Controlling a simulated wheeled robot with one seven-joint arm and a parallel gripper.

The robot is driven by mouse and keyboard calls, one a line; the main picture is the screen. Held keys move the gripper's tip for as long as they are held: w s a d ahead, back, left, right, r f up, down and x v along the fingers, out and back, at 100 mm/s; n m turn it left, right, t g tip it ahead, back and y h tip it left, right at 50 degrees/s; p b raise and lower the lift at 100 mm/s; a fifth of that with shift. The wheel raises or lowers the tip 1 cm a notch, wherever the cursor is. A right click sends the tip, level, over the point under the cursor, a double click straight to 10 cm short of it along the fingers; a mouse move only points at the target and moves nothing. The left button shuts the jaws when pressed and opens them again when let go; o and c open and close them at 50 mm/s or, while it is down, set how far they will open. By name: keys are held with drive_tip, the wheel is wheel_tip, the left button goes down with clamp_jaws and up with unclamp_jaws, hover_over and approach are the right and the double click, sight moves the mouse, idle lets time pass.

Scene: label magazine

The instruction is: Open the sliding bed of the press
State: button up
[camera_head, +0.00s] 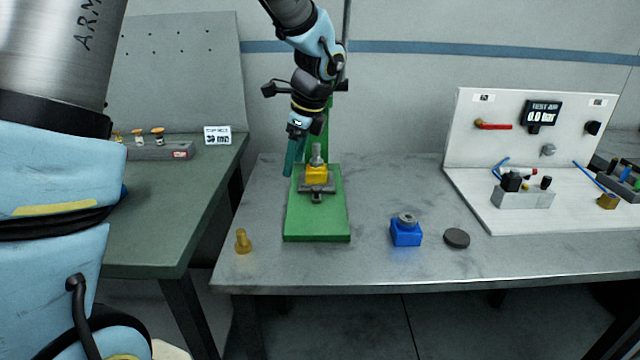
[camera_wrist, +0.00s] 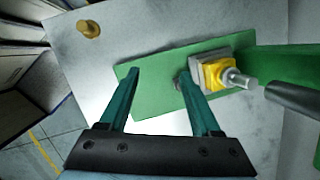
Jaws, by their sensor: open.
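The press has a green base plate (camera_head: 318,222) and a green column standing on the grey table. Its sliding bed (camera_head: 317,187) is a dark grey plate with a small knob (camera_head: 317,197) at the front. A yellow block (camera_head: 317,173) with a grey metal pin on top sits on the bed. In the wrist view the yellow block (camera_wrist: 214,73) and green base (camera_wrist: 150,65) also show. My gripper (camera_head: 290,172) is open and empty, its teal fingers just left of the bed. In the wrist view the fingers (camera_wrist: 166,82) spread above the base, the right fingertip near the knob.
A brass peg (camera_head: 243,241) stands left of the press. A blue block (camera_head: 405,234) and a dark disc (camera_head: 456,238) lie to its right. A white test panel (camera_head: 530,130) fills the right end. The table's front edge is clear.

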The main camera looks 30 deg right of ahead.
sight(317, 188)
drive_tip(key=s+d+m+t, duration=0.1)
drive_tip(key=s+d+m, duration=0.1)
drive_tip(key=d+m, duration=0.45)
drive_tip(key=shift+n, duration=0.65)
drive_tip(key=x, duration=0.3)
drive_tip(key=d+p+x, duration=0.1)
drive_tip(key=x, duration=0.2)
drive_tip(key=p+x, duration=0.1)
drive_tip(key=x, duration=0.2)
drive_tip(key=shift+w+d+f, duration=0.2)
drive_tip(key=shift+w+f, duration=0.05)
drive_tip(key=shift+f, duration=0.1)
clamp_jaws()
